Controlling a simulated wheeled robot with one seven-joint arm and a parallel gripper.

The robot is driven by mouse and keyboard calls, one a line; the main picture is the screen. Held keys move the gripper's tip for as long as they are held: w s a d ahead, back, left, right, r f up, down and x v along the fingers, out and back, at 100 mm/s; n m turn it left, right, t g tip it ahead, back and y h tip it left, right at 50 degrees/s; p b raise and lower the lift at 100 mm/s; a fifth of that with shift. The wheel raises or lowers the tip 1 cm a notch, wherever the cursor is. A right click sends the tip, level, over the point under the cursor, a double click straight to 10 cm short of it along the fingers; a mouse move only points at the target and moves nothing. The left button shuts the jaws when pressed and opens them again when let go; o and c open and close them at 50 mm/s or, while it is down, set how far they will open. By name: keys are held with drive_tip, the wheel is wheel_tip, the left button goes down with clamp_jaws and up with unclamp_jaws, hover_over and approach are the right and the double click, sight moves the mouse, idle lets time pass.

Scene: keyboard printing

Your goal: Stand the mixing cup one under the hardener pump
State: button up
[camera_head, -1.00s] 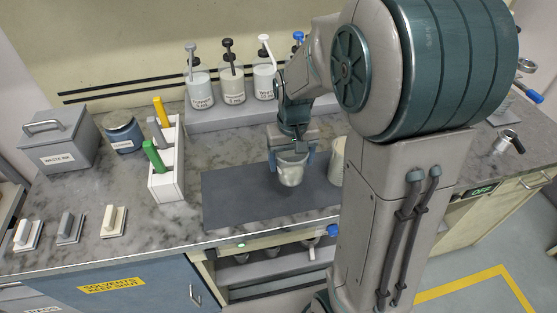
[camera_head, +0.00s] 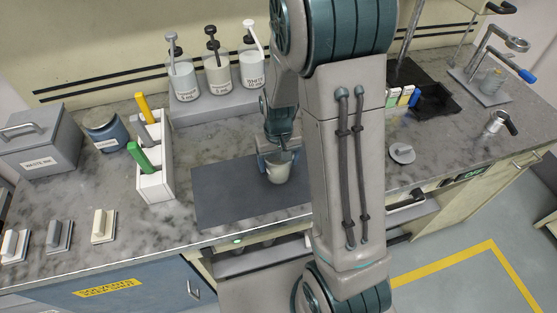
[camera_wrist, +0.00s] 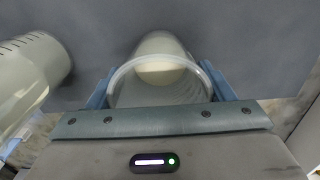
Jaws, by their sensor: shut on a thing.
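My gripper (camera_head: 278,160) is shut on a pale mixing cup (camera_head: 279,173). The cup is over the dark mat; I cannot tell whether its base touches it. In the wrist view my blue fingers (camera_wrist: 160,92) stand on both sides of the cup (camera_wrist: 160,70), its round rim towards the camera. A second pale cup (camera_wrist: 28,75) lies at the left of the wrist view. Pump bottles stand on a grey ledge behind: a grey-pump bottle (camera_head: 183,82), a black-pump bottle (camera_head: 217,78) and a white-pump bottle (camera_head: 252,70). I cannot read which is hardener.
The dark mat (camera_head: 220,195) has bare room left of the cup. A white rack (camera_head: 157,185) with coloured handles stands to its left, with a blue jar (camera_head: 103,135) and grey bin (camera_head: 40,145) beyond. My arm hides the ledge's right part.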

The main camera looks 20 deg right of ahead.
drive_tip(key=shift+f, duration=0.3)
drive_tip(key=shift+f, duration=0.2)
drive_tip(key=o, duration=1)
drive_tip(key=shift+o, duration=0.2)
